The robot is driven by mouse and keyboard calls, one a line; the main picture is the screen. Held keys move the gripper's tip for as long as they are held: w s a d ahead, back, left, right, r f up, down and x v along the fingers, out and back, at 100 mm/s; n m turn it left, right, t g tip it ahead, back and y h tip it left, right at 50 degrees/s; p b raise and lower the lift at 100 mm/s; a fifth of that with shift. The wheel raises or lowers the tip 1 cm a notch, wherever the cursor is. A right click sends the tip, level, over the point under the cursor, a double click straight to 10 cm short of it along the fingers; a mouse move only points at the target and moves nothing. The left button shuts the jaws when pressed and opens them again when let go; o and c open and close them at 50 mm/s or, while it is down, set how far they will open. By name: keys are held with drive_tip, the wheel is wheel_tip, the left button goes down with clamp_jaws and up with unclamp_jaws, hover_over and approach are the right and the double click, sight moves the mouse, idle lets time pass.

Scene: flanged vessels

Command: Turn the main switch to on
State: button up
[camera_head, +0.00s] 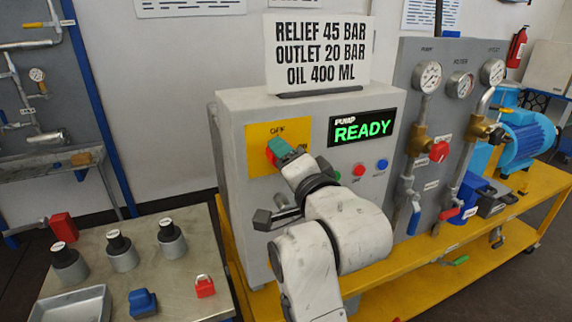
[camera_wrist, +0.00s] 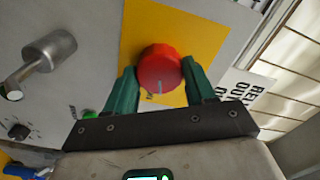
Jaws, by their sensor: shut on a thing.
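The main switch is a red round knob (camera_wrist: 160,68) on a yellow plate (camera_head: 263,134) on the front of the grey control cabinet (camera_head: 228,120). In the head view the knob is mostly hidden by my gripper (camera_head: 280,149). In the wrist view my gripper (camera_wrist: 158,80) has its green fingers on both sides of the knob, shut on it. A pale mark line shows on the knob's lower edge. Its setting is hard to read, as the plate's lettering is mostly hidden. A display (camera_head: 362,128) on the cabinet reads "PUMP READY" in green.
Red (camera_head: 359,170) and blue (camera_head: 382,164) buttons sit right of my arm on the cabinet. A metal handle (camera_wrist: 45,55) protrudes from the cabinet. A sign (camera_head: 318,50) stands on top. Right is a panel with gauges and valves; a table with pots and a red padlock (camera_head: 204,286) is at left.

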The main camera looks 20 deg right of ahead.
drive_tip(key=shift+f+m+b, duration=0.1)
drive_tip(key=shift+m+b, duration=0.4)
drive_tip(key=shift+m, duration=1)
drive_tip(key=o, duration=1)
drive_tip(key=shift+o, duration=0.2)
drive_tip(key=s+b, duration=0.1)
drive_tip(key=s, duration=0.9)
drive_tip(key=shift+s+b, duration=0.3)
drive_tip(key=shift+s, duration=0.1)
